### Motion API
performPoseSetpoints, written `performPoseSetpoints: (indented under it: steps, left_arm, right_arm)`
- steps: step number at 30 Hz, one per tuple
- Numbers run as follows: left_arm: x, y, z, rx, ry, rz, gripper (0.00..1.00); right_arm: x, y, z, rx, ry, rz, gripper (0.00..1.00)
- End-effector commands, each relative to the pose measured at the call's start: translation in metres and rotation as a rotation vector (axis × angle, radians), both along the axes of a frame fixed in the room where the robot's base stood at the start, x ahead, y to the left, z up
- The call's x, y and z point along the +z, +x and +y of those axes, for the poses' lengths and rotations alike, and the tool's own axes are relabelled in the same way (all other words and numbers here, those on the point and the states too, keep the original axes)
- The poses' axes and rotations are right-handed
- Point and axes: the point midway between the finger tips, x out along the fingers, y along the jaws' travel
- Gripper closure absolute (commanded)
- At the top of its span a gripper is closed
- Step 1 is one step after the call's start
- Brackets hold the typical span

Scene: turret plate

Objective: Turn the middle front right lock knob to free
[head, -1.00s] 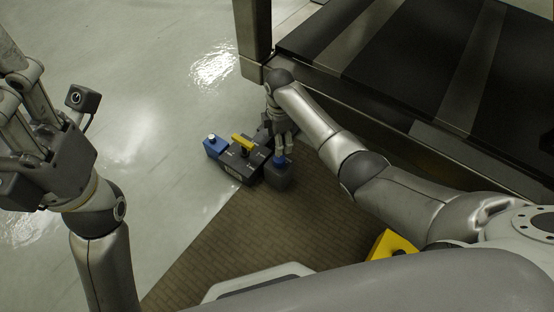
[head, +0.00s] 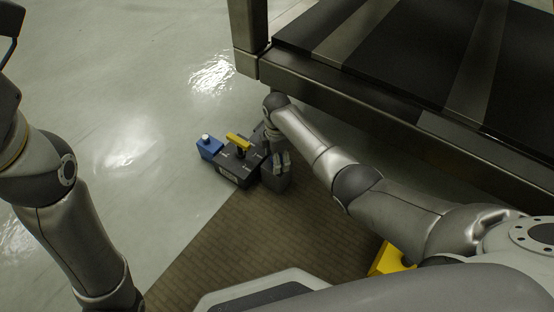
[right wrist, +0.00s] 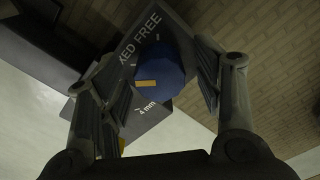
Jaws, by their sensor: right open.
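A dark blue lock knob (right wrist: 163,70) with an orange mark (right wrist: 146,83) sits on a dark block in the right wrist view. Lettering ending in "KED FREE" (right wrist: 140,38) runs beside it, and I cannot tell for sure which word the mark points at. My right gripper (right wrist: 158,92) is open, its fingers on either side of the knob, with no clear grip on it. In the head view my right gripper (head: 281,160) is over the right dark block (head: 276,180) and hides the knob. My left gripper is out of view; only its arm shows at left.
Beside the right block stand a dark block (head: 235,172) with a yellow handle (head: 238,141) and a blue block (head: 208,148) with a white top. A large dark metal frame (head: 340,80) stands close behind my right arm. Open floor lies to the left.

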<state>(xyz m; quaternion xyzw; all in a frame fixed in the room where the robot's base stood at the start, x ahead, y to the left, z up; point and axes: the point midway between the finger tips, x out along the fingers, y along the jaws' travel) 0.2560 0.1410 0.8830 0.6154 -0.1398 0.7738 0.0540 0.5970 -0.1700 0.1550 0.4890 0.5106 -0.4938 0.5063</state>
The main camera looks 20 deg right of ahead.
Motion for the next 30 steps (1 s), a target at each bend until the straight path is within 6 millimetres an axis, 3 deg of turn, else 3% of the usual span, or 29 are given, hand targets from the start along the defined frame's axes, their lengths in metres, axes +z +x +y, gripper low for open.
performPoseSetpoints:
  steps: [9,20,30]
  left_arm:
    - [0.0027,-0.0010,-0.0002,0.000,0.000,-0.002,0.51]
    - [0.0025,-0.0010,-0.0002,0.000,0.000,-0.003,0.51]
    - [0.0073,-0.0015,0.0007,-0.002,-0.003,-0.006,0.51]
  right_arm:
    - [-0.0011,0.0002,0.0001,0.000,0.000,0.000,0.40]
    - [-0.0012,0.0000,0.0000,0.000,0.000,0.000,0.86]
    - [0.0008,-0.0004,0.0002,-0.050,0.000,0.002,0.86]
